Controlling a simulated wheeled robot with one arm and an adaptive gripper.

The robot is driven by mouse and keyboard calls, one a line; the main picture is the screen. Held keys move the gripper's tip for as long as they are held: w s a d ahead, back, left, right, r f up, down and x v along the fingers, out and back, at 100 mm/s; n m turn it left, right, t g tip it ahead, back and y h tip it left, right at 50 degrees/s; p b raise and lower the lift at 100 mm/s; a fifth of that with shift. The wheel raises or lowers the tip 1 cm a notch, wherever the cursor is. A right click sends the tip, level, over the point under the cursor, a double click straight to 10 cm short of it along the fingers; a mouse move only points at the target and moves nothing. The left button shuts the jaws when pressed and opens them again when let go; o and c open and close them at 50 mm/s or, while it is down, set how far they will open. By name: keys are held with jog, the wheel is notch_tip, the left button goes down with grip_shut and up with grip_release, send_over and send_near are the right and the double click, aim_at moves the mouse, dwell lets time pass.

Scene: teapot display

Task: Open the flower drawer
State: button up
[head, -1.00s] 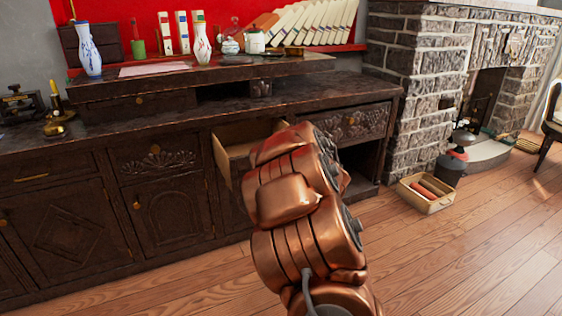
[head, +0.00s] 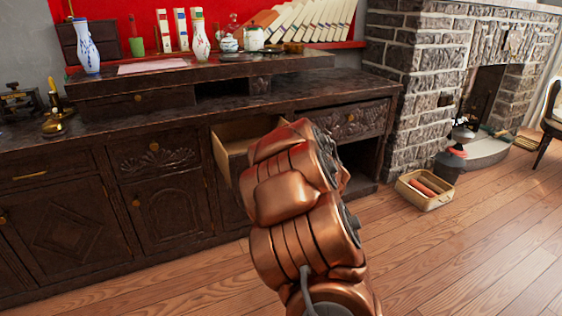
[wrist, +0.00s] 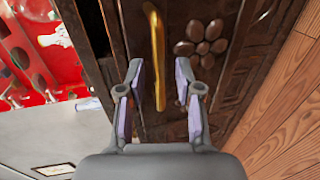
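A drawer (head: 232,140) with a pale wood interior stands pulled out from the dark cabinet in the head view, partly hidden behind my arm. In the wrist view, a dark drawer front (wrist: 180,95) carries a carved flower (wrist: 202,46) and a long gold handle (wrist: 157,55). My gripper (wrist: 160,80) is open in the wrist view, its fingers apart on either side of the handle's lower part. The depth gap between fingers and handle cannot be told. The flower lies to the right of the handle. In the head view my gripper is hidden behind my arm.
The cabinet top (head: 130,110) holds vases, bottles and books. Another carved drawer (head: 352,121) is shut at the right. A box with orange rolls (head: 425,190) stands on the floor before the stone fireplace (head: 430,80). Wooden floor is clear at the front right.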

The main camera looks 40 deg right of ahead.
jog(key=v, duration=1.1)
jog(key=shift+s+a, duration=0.2)
jog(key=shift+s, duration=0.15)
jog(key=shift+r, duration=0.1)
jog(key=s+a+r+m+g+h+p, duration=0.1)
jog(key=a+r+m+g+h+p, duration=0.25)
jog(key=r+p, duration=0.65)
jog(key=s+a+r+m+g+y+p, duration=0.1)
jog(key=a+r+m+g+p, duration=0.25)
jog(key=r+m+p, duration=0.45)
jog(key=s+a+r+m+g+y+p, duration=0.1)
jog(key=s+a+r+p, duration=0.4)
jog(key=a, duration=0.5)
jog(key=s+a+r+g+y+p, duration=0.4)
jog(key=s+a+r+g+p, duration=0.1)
jog(key=s+a+p, duration=0.5)
jog(key=s+a+r+m+g+y+p, duration=0.1)
jog(key=s+a+r+g+y+p, duration=0.1)
jog(key=s+a+r+p, duration=0.5)
jog(key=s+a+g+p, duration=0.1)
jog(key=a, duration=0.3)
jog(key=shift+s+a+r+m+g, duration=0.2)
jog(key=shift+s+a+m+g, duration=0.1)
jog(key=shift+a+m, duration=0.05)
jog(key=shift+d+y, duration=0.15)
jog(key=shift+y, duration=0.1)
